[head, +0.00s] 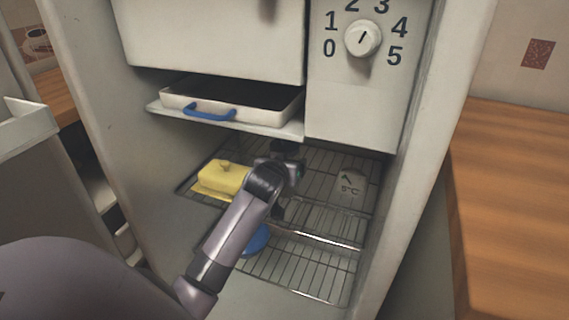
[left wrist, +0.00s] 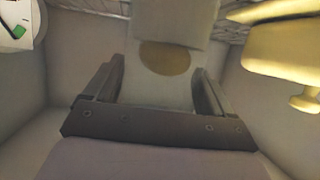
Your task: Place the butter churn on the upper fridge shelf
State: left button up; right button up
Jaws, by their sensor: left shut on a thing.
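My left gripper (head: 286,158) reaches into the open fridge, above the upper wire shelf (head: 318,166). In the left wrist view my left gripper (left wrist: 158,90) is shut on a pale grey thing with a tan oval patch, which I take to be the butter churn (left wrist: 178,22). In the head view the churn is hidden by my gripper and arm. I cannot tell whether its base touches the shelf. My right gripper is not in view.
A yellow butter dish (head: 220,178) stands on the upper shelf, left of my gripper; it also shows in the left wrist view (left wrist: 285,50). A white tray (head: 225,104) sits above. A blue thing (head: 256,240) is lower down.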

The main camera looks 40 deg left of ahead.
pick_arm(q)
jog(key=o, duration=1.4)
jog(key=shift+f, duration=0.1)
jog(key=shift+s+d+r, duration=0.15)
jog(key=shift+s+r, duration=0.2)
jog(key=shift+s, duration=0.05)
jog(key=p+v, duration=0.2)
jog(key=v, duration=0.9)
jog(key=s+d+f+m+g+h, duration=0.1)
jog(key=s+d+f+m+h, duration=0.2)
jog(key=s+d+f, duration=0.4)
jog(key=s+d+f+m+g+h, duration=0.1)
jog(key=s+d+f+m+h, duration=0.2)
jog(key=s+d+f, duration=0.4)
jog(key=s+f+h, duration=0.1)
jog(key=s+f, duration=0.2)
jog(key=f, duration=0.4)
jog(key=shift+s+d+f+m+h, duration=0.2)
jog(key=shift+s+m+h, duration=0.1)
jog(key=shift+m+h, duration=0.1)
